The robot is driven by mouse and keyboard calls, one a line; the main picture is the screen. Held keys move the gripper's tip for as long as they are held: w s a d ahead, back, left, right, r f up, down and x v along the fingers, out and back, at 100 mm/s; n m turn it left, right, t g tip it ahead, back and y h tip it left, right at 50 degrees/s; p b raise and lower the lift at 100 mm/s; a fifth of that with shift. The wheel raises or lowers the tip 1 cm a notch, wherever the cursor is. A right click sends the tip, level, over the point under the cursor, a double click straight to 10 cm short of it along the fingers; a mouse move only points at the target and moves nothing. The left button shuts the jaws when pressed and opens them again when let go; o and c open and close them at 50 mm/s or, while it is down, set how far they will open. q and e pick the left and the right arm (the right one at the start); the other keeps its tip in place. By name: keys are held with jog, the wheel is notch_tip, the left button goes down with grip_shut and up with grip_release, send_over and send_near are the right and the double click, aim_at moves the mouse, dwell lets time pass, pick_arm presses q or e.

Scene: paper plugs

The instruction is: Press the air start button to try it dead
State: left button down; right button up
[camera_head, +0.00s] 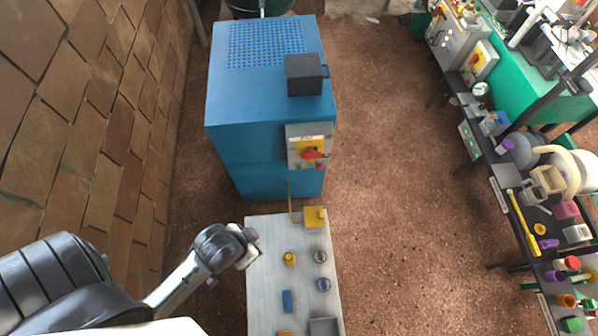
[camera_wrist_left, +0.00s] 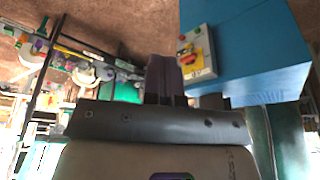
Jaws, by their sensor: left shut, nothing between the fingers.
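A blue machine cabinet (camera_head: 262,105) stands at the back. On its front right edge is a grey control box (camera_head: 309,140) with a yellow plate and a red rotary switch (camera_head: 310,153). Small green and red buttons (camera_head: 309,166) sit at the box's lower edge; their labels are too small to read. The box also shows, turned upside down, in the left wrist view (camera_wrist_left: 208,65). My left gripper (camera_head: 250,257) is over the left edge of the bench, apart from the box. Its shut, empty fingers (camera_wrist_left: 164,75) point toward the cabinet in the wrist view. My right gripper is not in view.
The light bench (camera_head: 262,235) holds a yellow padlock-like block (camera_head: 315,217), a yellow knob (camera_head: 289,259), round clear-topped pieces (camera_head: 322,284) and a blue block (camera_head: 287,301). A brick wall (camera_head: 95,130) is at left. A cluttered shelf (camera_head: 520,185) is at right. Brown floor between is clear.

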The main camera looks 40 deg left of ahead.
pick_arm(q)
jog(key=shift+a, duration=0.15)
jog(key=w+a+f+t+b, duration=0.1)
jog(key=w+f+b, duration=0.4)
jog(key=f+b, duration=0.6)
jog(key=w+a+f+n+t+y+b, duration=0.1)
jog(key=w+a+f+b, duration=0.1)
jog(key=w+f+b, duration=0.7)
jog(key=w+a+f+t+b, duration=0.1)
jog(key=w+f+b, duration=0.1)
jog(key=f+b, duration=1.15)
jog(key=w+a+f+m+t+y+b, duration=0.1)
jog(key=w+a+f+t+y+b, duration=0.15)
jog(key=w+a+f+b, duration=0.45)
jog(key=w+a+f+t+y+b, duration=0.2)
jog(key=w+a+f+t+b, duration=0.2)
jog(key=w+f+b, duration=0.7)
jog(key=s+d+r+m+t+h+p, duration=0.1)
jog(key=d+r+m+t+h+p, duration=0.1)
jog(key=d+m+t+h, duration=0.3)
jog(key=shift+d+r+m+t, duration=0.3)
jog(key=shift+d+r+t, duration=0.15)
jog(key=shift+r+t, duration=0.35)
